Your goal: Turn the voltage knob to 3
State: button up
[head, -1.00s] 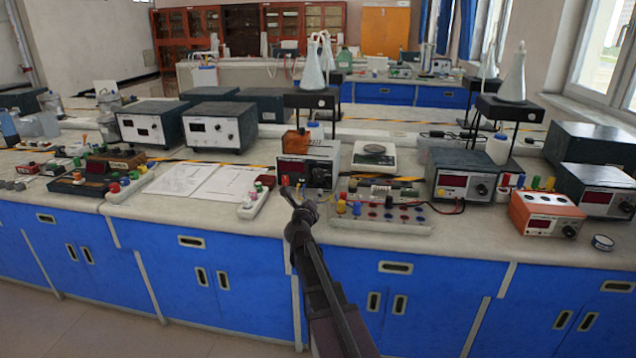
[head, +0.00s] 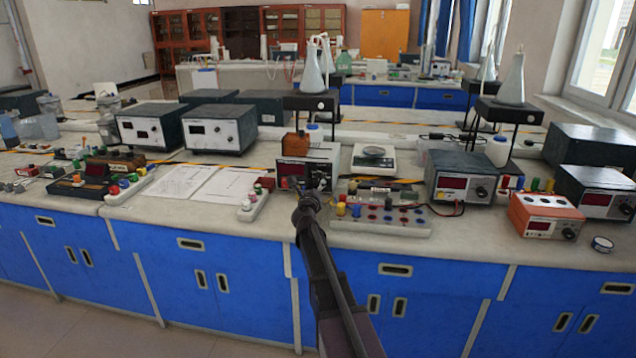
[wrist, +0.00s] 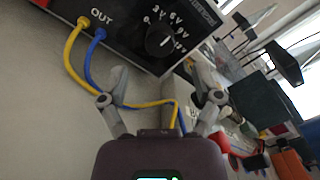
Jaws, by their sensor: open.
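Printed voltage figures curve around the knob, with a 3 near the top; I cannot read exactly which figure the mark faces. My gripper (wrist: 162,80) is open, its two grey fingers spread either side of the knob's line and short of it, with nothing between the tips. In the head view my gripper (head: 314,190) covers part of the panel, hiding the knob.
Yellow (wrist: 70,50) and blue (wrist: 90,60) cables run from the OUT sockets and loop low across the space between my fingers. A terminal board (head: 385,215) stands right of the supply, and a small socket strip (head: 253,207) stands left. Open papers (head: 205,185) lie farther left.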

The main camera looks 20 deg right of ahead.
aim_at(318, 181)
jog(key=shift+x, duration=2.8)
grip_shut()
